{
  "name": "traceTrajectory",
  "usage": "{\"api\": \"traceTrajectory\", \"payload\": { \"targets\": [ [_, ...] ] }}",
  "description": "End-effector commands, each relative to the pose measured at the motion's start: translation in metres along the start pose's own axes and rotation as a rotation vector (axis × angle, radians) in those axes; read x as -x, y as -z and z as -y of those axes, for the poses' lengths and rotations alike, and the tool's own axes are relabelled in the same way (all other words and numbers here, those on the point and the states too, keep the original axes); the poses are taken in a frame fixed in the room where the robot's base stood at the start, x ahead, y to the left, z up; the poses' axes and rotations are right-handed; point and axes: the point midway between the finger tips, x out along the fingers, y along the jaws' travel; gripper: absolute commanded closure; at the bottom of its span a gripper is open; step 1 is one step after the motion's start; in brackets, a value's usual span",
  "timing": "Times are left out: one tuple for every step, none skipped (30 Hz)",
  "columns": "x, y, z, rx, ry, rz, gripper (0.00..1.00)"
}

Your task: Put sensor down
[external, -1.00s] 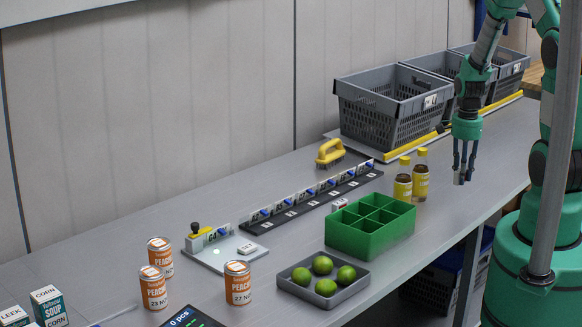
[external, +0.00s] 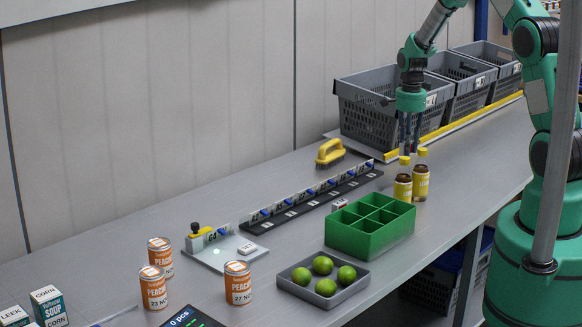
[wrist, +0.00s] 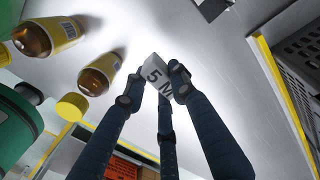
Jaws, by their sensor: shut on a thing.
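My gripper (external: 409,150) hangs fingers-down over the table, behind the two yellow-capped bottles. In the wrist view my gripper (wrist: 157,82) is shut on a small white block, the sensor (wrist: 155,72), marked "5 M". It sits between the fingertips, above the grey table. In the external view the held sensor is not clearly visible. A black rack strip (external: 312,203) with numbered slots and blue-marked tags runs along the table, left of the gripper. A small white block (external: 340,204) lies by its front side, and another (external: 247,248) lies on a light plate (external: 226,254).
Two bottles (external: 403,187) (external: 421,181) stand close in front of my gripper. A green divided box (external: 370,240) is nearer the camera. Grey baskets (external: 375,112) stand behind a yellow edge strip (external: 455,125). A yellow-handled brush (external: 330,152) lies behind the rack.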

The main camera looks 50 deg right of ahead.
Motion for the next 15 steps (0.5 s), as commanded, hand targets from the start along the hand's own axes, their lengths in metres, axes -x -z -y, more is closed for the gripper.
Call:
{"api": "traceTrajectory", "payload": {
  "targets": [
    [0.001,-0.004,0.013,0.004,0.0,0.0,1.0],
    [0.002,-0.005,0.02,0.005,0.001,0.0,1.0],
    [0.003,-0.007,0.029,0.005,0.001,0.0,1.0],
    [0.003,-0.009,0.035,0.006,0.0,0.0,1.0],
    [0.004,-0.011,0.042,0.008,0.0,0.0,1.0],
    [0.005,-0.013,0.051,0.009,0.001,0.0,1.0],
    [0.005,-0.015,0.057,0.01,0.001,0.0,1.0],
    [0.005,-0.017,0.063,0.01,0.001,0.0,1.0],
    [0.006,-0.02,0.072,0.011,0.002,0.0,1.0],
    [0.005,-0.023,0.078,0.012,0.0,0.0,1.0],
    [0.006,-0.025,0.085,0.014,0.0,0.0,1.0],
    [0.006,-0.028,0.093,0.015,0.001,0.0,1.0],
    [0.006,-0.031,0.099,0.016,0.001,0.0,1.0],
    [0.006,-0.033,0.105,0.016,0.001,0.0,1.0],
    [0.007,-0.037,0.114,0.017,0.001,0.0,1.0]
  ]
}}
